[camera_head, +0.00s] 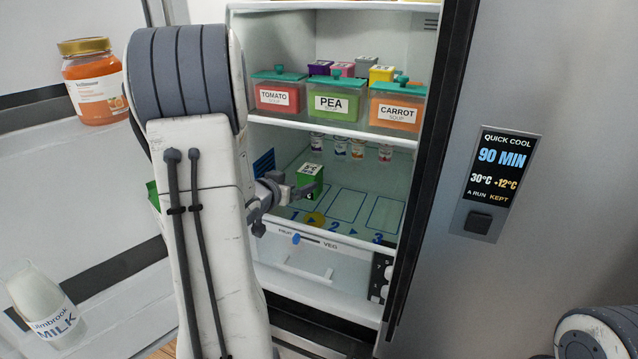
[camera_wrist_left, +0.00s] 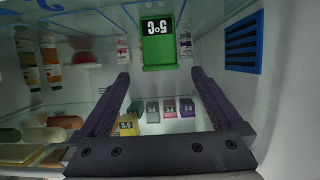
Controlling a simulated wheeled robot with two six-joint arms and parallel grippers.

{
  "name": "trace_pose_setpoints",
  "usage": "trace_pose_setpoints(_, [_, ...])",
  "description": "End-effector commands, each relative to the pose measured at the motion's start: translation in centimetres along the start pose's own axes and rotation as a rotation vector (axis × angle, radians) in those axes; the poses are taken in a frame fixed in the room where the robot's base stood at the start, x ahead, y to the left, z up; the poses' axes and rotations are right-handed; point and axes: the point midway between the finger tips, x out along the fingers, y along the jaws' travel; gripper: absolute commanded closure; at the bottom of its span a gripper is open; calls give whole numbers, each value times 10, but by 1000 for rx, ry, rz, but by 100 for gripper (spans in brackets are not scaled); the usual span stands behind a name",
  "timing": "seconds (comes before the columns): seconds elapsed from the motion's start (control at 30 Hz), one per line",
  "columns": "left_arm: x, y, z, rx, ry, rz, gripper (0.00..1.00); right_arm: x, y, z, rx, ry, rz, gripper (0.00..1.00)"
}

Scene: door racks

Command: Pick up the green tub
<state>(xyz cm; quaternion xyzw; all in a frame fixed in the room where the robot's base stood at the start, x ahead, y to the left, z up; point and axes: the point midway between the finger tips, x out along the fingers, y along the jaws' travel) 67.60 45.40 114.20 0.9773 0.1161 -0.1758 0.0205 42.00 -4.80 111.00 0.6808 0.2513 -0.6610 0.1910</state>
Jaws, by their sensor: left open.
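The green tub (camera_head: 310,182) is a small green box with a black-and-white label. It stands on the fridge's lower shelf, at the left. My left gripper (camera_head: 272,193) is inside the fridge, just left of the tub, partly hidden by my own arm. In the left wrist view, which looks upside down, the tub (camera_wrist_left: 158,47) with "5°C" on it is just beyond the open fingertips of the left gripper (camera_wrist_left: 160,75). The space between the fingers holds nothing. My right gripper is not in view.
Tomato, pea (camera_head: 334,105) and carrot containers stand on the shelf above, with small tubs behind. Several white cups (camera_head: 357,149) stand behind the green tub. Marked empty slots (camera_head: 345,205) lie right of it. An orange jar (camera_head: 95,85) and milk bottle (camera_head: 40,300) are in the door racks.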

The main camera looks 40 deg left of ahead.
Motion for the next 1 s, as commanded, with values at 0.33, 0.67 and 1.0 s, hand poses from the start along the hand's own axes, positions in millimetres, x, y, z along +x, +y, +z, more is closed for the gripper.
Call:
trace_pose_setpoints(0.33, [46,-1,-1,-1,6,2,0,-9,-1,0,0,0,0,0])
trace_pose_setpoints(0.67, [79,0,-4,-1,4,3,0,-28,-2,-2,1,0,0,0])
trace_pose_setpoints(1.0, [101,-1,-2,0,6,0,0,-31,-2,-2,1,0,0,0])
